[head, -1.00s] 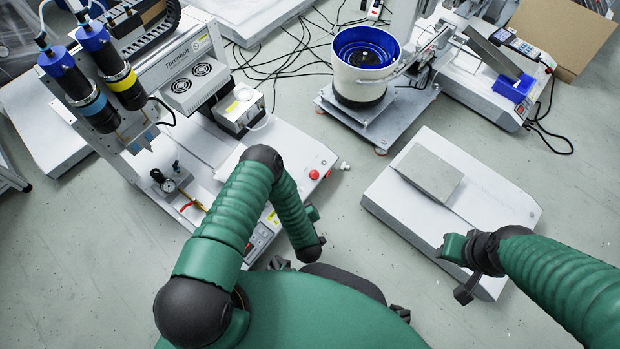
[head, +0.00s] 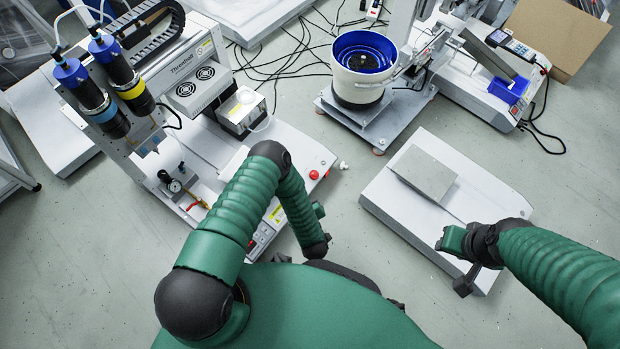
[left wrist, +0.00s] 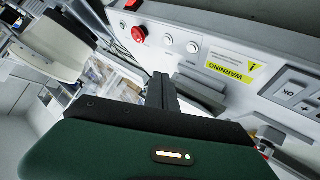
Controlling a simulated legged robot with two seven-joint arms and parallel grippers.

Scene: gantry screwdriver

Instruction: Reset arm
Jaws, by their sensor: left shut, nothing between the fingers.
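My left arm rises from my green body and bends at a black elbow, with its forearm pointing down beside the dispensing machine's front edge. In the head view its hand is small and mostly hidden. In the left wrist view my left gripper (left wrist: 164,92) is shut and empty, its dark fingers close to a white machine panel with buttons. My right arm comes in from the right edge. Its hand (head: 462,262) hangs over the near part of a light platform and holds nothing that I can see. Its finger opening cannot be made out.
The dispensing machine (head: 300,150) stands at the left, with a red button (head: 314,174). A white bowl feeder with blue inside (head: 362,68) stands at the back. A grey block (head: 424,172) lies on the light platform (head: 385,200). Floor is clear between the machine and the platform.

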